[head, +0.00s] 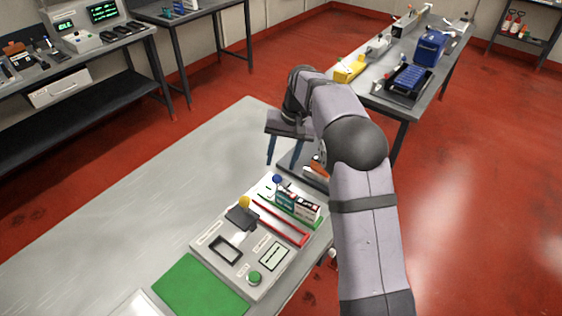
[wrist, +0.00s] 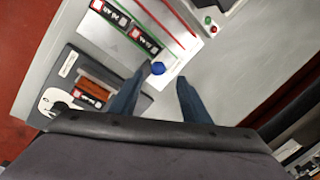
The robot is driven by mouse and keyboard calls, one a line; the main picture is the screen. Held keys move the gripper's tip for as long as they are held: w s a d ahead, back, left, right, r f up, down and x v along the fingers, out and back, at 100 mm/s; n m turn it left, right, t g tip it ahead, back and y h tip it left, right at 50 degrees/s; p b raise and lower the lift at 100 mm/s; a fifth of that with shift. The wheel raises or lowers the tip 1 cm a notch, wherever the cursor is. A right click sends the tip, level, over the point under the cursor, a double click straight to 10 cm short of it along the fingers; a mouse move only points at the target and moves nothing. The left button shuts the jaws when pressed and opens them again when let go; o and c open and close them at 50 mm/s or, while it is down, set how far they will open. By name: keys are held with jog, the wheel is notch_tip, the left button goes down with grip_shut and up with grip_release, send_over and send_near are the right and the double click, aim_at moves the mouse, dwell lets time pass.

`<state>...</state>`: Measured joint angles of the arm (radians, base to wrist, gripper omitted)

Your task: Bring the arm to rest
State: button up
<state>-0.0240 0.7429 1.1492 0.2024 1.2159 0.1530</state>
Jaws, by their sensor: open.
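My gripper (head: 284,152) is open and empty in the head view, with its two blue-grey fingers pointing down above the far end of the light grey bench. In the wrist view my gripper (wrist: 163,84) shows its fingers apart with nothing between them. A blue knob (wrist: 158,68) stands just beyond the fingertips on the panel; it also shows in the head view (head: 277,179). Battery packs (wrist: 130,30) sit in a row beside a green line. A dark tray (wrist: 64,88) with an orange-topped pack (wrist: 92,90) is left of the fingers.
The panel (head: 206,262) carries a yellow knob (head: 244,202), a green button (head: 254,277) and red rails. A green mat (head: 200,287) lies at the front. The bench's left part (head: 120,215) is clear. A second table (head: 390,105) with blue and yellow items stands behind my arm.

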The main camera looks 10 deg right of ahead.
dwell(0.3)
jog(key=s+d+f+n+h, duration=0.1)
jog(key=s+d+f, duration=0.1)
jog(key=s, duration=1.3)
jog(key=s+d+f+n+h, duration=0.1)
jog(key=s+d, duration=0.3)
jog(key=s, duration=1.2)
jog(key=shift+s+f, duration=0.2)
jog(key=shift+f, duration=0.45)
